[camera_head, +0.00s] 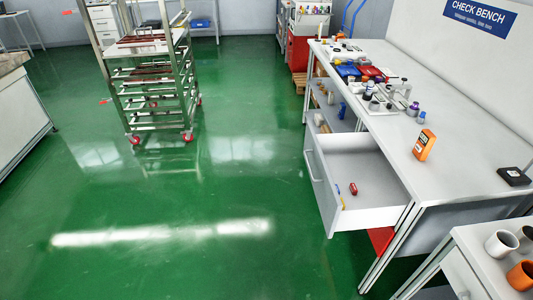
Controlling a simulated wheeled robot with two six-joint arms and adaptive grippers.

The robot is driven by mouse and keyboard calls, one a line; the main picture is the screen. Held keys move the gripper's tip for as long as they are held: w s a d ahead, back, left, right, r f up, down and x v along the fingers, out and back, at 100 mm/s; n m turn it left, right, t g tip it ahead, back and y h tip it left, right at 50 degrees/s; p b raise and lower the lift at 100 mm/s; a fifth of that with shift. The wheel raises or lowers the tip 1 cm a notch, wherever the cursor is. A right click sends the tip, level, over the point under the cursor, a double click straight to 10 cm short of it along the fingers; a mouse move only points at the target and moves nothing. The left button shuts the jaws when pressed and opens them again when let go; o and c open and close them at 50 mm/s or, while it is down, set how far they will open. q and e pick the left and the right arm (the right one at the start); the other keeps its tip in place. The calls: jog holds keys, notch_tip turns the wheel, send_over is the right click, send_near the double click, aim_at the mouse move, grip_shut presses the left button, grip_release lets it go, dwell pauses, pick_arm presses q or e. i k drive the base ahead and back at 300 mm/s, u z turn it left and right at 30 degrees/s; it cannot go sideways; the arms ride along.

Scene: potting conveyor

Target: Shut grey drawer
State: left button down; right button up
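The grey drawer (321,196) is pulled out from the bench on the right and stands open toward the left. Its front panel has a bar handle (312,165). Inside lie a small red item (353,188) and a thin blue and yellow item (339,195). Neither of my grippers shows in the head view.
The check bench top (450,175) holds an orange device (424,145), a black box (514,176) and several small parts. A wheeled rack (155,90) stands at the upper left. A side table with cups (501,243) is at the lower right. The green floor (180,230) left of the drawer is clear.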

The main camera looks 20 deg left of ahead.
aim_at(381, 199)
jog(key=u, duration=0.4)
jog(key=i, duration=0.85)
jog(key=z, duration=0.05)
